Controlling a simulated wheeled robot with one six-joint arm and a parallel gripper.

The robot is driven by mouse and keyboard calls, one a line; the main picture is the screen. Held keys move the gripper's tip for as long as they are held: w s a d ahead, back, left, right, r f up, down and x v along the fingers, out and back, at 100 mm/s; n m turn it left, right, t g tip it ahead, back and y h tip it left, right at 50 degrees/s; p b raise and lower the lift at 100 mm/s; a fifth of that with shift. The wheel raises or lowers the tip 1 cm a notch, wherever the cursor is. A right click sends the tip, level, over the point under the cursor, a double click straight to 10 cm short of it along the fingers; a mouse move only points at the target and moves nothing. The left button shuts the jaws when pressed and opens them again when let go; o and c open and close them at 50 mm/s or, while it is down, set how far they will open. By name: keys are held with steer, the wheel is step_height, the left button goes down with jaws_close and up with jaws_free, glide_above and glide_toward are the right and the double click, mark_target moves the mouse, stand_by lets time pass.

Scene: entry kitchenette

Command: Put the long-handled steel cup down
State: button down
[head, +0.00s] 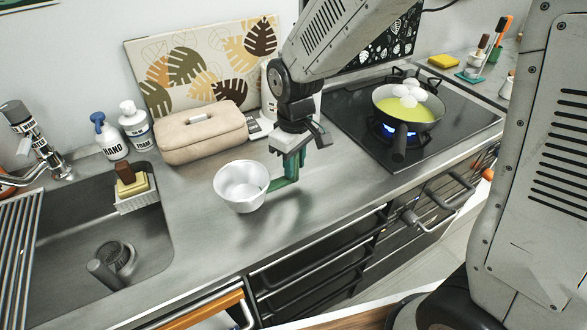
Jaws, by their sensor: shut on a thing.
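The long-handled steel cup (241,187) is a pale, shiny, round cup with its open mouth up. It is at or just above the grey counter (215,255), between the sink and the hob; I cannot tell whether its base touches. Its handle (281,184) points right, towards my gripper (291,172). My gripper points down from above, with greenish fingers, and is shut on that handle. The fingers partly hide where they grip. The cup looks about upright, and no contents can be made out in it.
A pan (408,105) with pale eggs sits over a lit blue flame on the black hob (455,105). A beige case (200,133) and soap bottles (110,138) stand behind. The sink (60,225) is left. Bare counter lies in front of the cup.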

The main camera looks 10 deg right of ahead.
steer(key=shift+f, duration=1.15)
steer(key=shift+f, duration=0.15)
steer(key=c, duration=1.1)
jaws_free()
steer(key=shift+c, duration=0.2)
step_height(320, 180, up, 12)
steer(key=shift+s+r, duration=0.1)
steer(key=shift+r, duration=0.1)
